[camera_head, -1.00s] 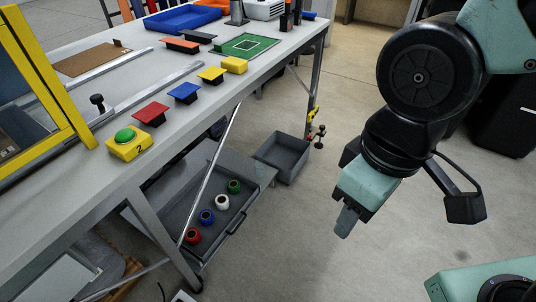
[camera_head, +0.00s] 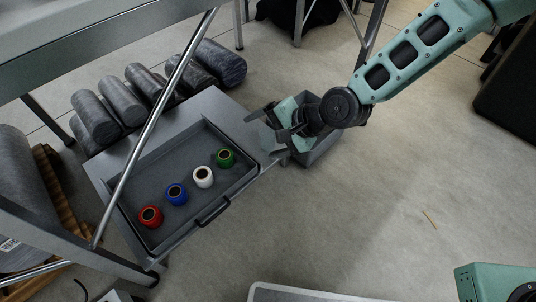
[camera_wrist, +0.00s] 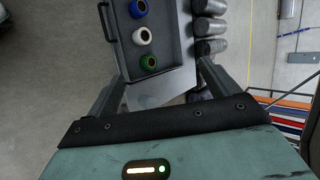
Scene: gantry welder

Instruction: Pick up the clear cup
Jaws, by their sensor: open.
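I see no plainly clear cup. A white cup-like piece with a dark centre (camera_head: 203,177) stands in a grey tray or drawer (camera_head: 150,240), between a blue one (camera_head: 176,194) and a green one (camera_head: 226,158); a red one (camera_head: 150,216) is at the left end. The wrist view shows the white piece (camera_wrist: 142,36), the green one (camera_wrist: 149,62) and part of the blue one (camera_wrist: 138,8). My gripper (camera_head: 268,128) is open and empty near the tray's right end, closest to the green piece. The wrist view shows its fingers (camera_wrist: 160,70) spread apart, touching no cup.
A grey bin (camera_head: 318,152) stands on the floor behind my gripper. Several grey rolls (camera_head: 148,84) lie behind the tray. A slanted metal table brace (camera_head: 150,135) crosses in front of the tray. The tray has a dark handle (camera_head: 213,211). The floor to the right is open.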

